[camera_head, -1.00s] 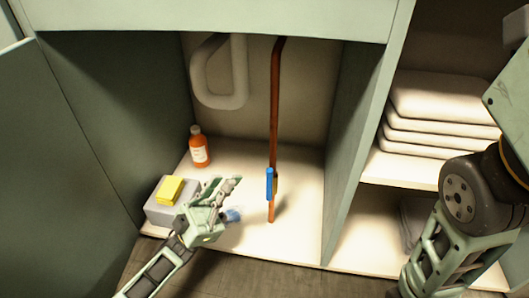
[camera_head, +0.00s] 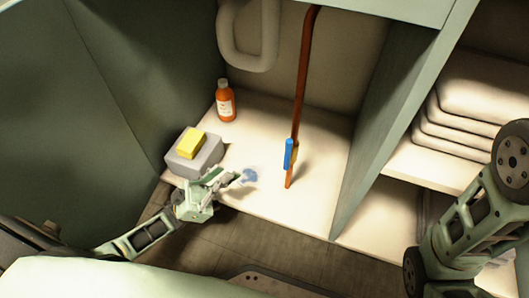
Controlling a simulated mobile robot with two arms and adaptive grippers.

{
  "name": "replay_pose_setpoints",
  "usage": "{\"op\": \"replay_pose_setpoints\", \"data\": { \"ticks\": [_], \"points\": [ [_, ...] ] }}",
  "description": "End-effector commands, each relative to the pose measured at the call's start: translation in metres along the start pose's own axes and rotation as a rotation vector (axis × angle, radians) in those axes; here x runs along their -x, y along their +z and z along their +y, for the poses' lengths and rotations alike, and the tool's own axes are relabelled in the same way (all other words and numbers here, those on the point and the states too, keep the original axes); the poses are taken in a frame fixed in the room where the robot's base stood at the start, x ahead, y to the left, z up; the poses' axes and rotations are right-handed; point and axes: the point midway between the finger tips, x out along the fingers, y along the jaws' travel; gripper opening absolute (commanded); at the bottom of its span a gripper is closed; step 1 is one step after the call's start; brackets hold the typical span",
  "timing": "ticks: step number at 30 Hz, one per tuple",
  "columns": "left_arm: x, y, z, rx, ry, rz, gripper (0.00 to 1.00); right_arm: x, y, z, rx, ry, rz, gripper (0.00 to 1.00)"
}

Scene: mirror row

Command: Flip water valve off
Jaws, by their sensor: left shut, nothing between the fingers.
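The water valve has a blue lever (camera_head: 289,154) on a copper pipe (camera_head: 302,85) that runs down the back of the open cabinet. The lever stands upright, along the pipe. My left gripper (camera_head: 234,178) is at the front edge of the cabinet floor, left of the valve and apart from it. Its fingers are shut and empty, pointing right. A small bluish, blurred thing (camera_head: 250,174) shows by the fingertips; I cannot tell what it is. My right arm shows at the right edge, but its gripper is out of the picture.
A grey box (camera_head: 207,158) with a yellow sponge (camera_head: 191,143) on it stands behind my left gripper. An orange bottle (camera_head: 225,101) stands further back. A white drain pipe (camera_head: 265,60) hangs above. A divider (camera_head: 400,110) separates folded towels (camera_head: 470,110) at right. Floor around the valve is clear.

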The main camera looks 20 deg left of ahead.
Motion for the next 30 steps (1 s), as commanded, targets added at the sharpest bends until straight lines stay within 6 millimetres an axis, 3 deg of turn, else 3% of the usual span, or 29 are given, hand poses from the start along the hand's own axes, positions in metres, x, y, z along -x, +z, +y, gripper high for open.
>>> {"op": "replay_pose_setpoints", "data": {
  "ticks": [13,19,30],
  "points": [
    [-0.087,0.000,0.001,-0.001,0.003,0.003,0.00,0.004,-0.005,-0.003,0.003,-0.006,0.014,0.40],
    [-0.105,0.023,0.000,-0.001,0.001,0.002,0.00,0.022,-0.011,-0.006,0.004,-0.004,0.013,0.40],
    [-0.114,0.028,0.000,0.000,0.000,0.000,0.00,0.025,-0.012,-0.006,0.004,-0.003,0.010,0.40]
  ]
}}
